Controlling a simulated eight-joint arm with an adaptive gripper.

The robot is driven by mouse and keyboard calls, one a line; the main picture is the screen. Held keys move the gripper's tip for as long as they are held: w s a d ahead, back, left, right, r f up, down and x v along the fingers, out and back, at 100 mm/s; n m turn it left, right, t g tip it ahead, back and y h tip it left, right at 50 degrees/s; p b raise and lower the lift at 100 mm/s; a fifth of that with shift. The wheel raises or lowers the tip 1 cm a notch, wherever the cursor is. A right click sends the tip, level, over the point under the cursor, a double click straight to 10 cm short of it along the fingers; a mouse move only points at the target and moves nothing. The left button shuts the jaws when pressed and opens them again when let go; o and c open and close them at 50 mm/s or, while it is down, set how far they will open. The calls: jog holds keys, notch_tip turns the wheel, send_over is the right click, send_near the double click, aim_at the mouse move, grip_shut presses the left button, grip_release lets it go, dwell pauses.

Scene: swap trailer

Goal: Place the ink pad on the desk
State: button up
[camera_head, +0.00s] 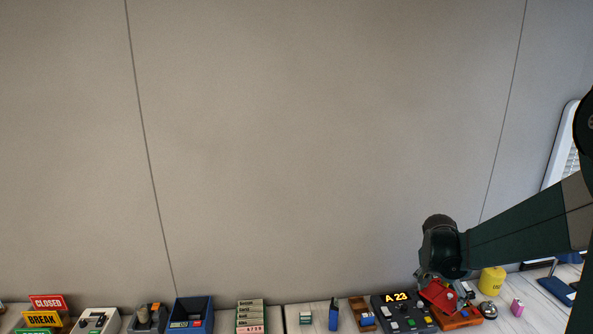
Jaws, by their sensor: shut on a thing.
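My gripper (430,279) is at the lower right, at the end of my dark arm. It is shut on a red, flat, tilted thing that looks like the ink pad (437,295). The red thing is just above or against a brown wooden tray (461,321); I cannot tell whether they touch. The desk (302,316) is a pale wooden strip along the bottom edge, and its near part is out of view.
A dark keypad with an "A 23" display (405,313) stands left of the tray. A bell (488,310), a pink block (517,307) and a yellow cylinder (493,281) are to the right. A blue bin (191,306) and signs (47,302) stand further left.

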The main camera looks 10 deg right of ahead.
jog(key=w+a+r+n+t+y, duration=0.1)
jog(key=w+a+r+n, duration=0.3)
jog(key=a+r, duration=0.4)
jog(key=w+a+r+n+y, duration=0.1)
jog(key=w+a+r+n, duration=0.3)
jog(key=a+r, duration=0.5)
jog(key=w+a+r+n+t+y, duration=0.1)
jog(key=w+a+r+n, duration=0.3)
jog(key=a, duration=1.3)
jog(key=w+r+y, duration=0.1)
jog(key=w+r, duration=0.2)
jog(key=r, duration=0.1)
jog(key=shift+w+r+n+t, duration=0.15)
jog(key=shift+w+n+t, duration=0.15)
jog(key=shift+n, duration=0.1)
jog(key=shift+d, duration=0.1)
jog(key=s+d+f, duration=0.7)
jog(key=f, duration=0.4)
jog(key=s+d+f+b, duration=0.1)
jog(key=s+d+f, duration=0.6)
jog(key=f, duration=0.4)
jog(key=s+d+f, duration=0.7)
jog(key=f, duration=0.4)
jog(key=shift+d, duration=0.3)
